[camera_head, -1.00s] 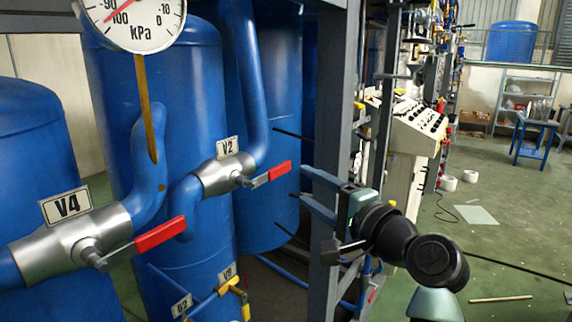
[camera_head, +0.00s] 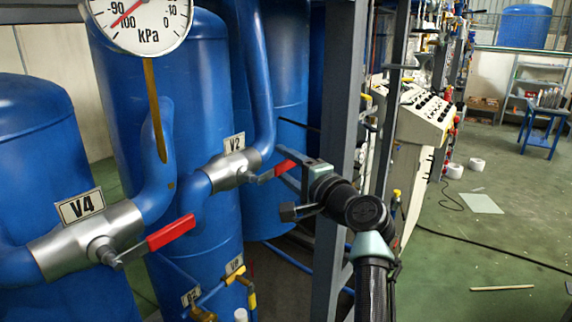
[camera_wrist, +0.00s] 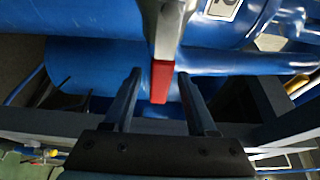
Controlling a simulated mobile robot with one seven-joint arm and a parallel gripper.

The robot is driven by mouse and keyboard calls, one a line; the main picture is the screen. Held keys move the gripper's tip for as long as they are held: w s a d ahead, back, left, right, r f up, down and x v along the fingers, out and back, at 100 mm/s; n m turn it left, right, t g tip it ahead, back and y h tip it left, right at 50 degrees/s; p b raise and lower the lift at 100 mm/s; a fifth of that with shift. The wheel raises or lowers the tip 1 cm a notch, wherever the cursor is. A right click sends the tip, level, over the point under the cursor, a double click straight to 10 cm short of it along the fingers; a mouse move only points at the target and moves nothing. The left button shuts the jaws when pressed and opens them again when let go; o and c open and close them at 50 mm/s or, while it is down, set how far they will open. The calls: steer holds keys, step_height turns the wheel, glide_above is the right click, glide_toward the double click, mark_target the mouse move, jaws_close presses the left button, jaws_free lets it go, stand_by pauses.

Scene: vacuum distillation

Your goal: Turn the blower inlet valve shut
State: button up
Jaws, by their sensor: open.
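The valve labelled V2 (camera_head: 232,168) is a silver body on a blue pipe, with a red-ended lever (camera_head: 286,167) pointing right and slightly up. My gripper (camera_head: 292,170) is at the end of this lever. In the wrist view, the red lever tip (camera_wrist: 160,82) lies between the two open fingers of my gripper (camera_wrist: 159,75), with gaps on both sides. The fingers partly hide the lever end in the head view. A second valve, labelled V4 (camera_head: 90,240), has a red lever (camera_head: 170,233) at lower left, apart from my gripper. No label names the blower inlet.
A grey upright post (camera_head: 338,130) stands close behind my arm. A pressure gauge (camera_head: 138,18) hangs at upper left before blue tanks. Small yellow-handled valves (camera_head: 236,272) sit below. Green floor (camera_head: 480,240) is mostly clear at right.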

steer(key=shift+c, duration=0.3)
jaws_close()
stand_by(1.1)
